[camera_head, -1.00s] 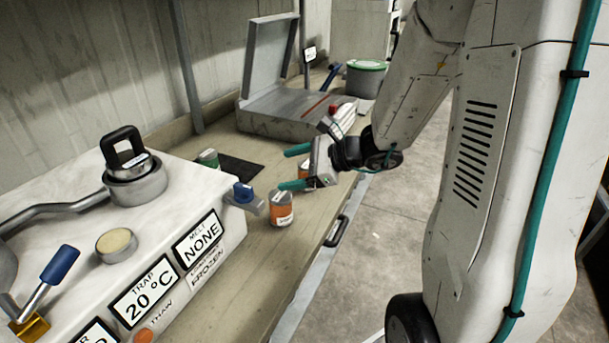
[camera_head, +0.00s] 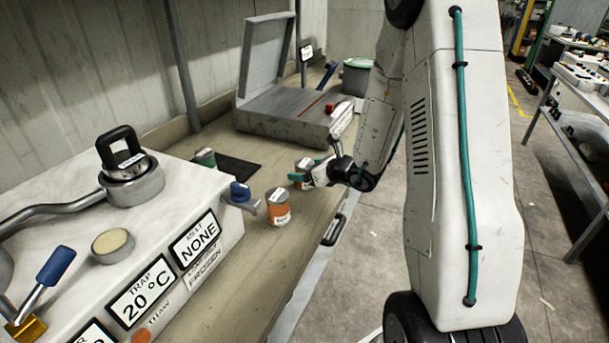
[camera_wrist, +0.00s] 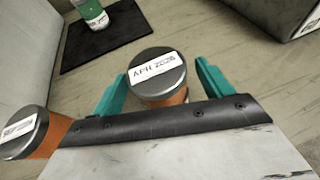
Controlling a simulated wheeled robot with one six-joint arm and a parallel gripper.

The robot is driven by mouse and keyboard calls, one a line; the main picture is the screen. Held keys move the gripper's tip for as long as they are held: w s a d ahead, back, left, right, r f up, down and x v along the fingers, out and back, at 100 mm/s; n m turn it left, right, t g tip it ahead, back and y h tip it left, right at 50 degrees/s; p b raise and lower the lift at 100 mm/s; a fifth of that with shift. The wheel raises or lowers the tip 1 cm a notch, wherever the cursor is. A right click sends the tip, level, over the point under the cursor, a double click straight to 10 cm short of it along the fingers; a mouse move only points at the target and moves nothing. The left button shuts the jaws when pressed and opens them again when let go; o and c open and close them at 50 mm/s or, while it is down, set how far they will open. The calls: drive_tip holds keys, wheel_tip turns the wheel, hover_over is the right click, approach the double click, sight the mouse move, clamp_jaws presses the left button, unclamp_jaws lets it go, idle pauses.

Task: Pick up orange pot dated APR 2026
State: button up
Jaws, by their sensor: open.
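An orange pot with a grey lid (camera_wrist: 157,72) stands between the teal fingers of my gripper (camera_wrist: 163,80) in the wrist view; its lid label reads APR 2026. In the head view this pot (camera_head: 305,164) is partly hidden by my gripper (camera_head: 299,179), low over the bench. The fingers are open, one on either side of the pot. I cannot tell whether they touch it. A second orange pot (camera_head: 278,210) stands nearer the white unit; it also shows at the lower left of the wrist view (camera_wrist: 22,132), its label unreadable.
A green pot (camera_head: 206,157) stands at a black mat (camera_head: 238,170) behind. A white unit (camera_head: 215,275) with a blue-knobbed valve (camera_head: 241,192) is at the left. An open grey case (camera_head: 285,118) lies beyond my gripper. The bench front (camera_head: 265,272) is clear.

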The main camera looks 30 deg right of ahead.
drive_tip(key=shift+w+a+f, duration=0.1)
drive_tip(key=shift+w+f, duration=0.05)
drive_tip(key=shift+w, duration=0.15)
drive_tip(key=c, duration=1.1)
drive_tip(key=shift+c, duration=0.2)
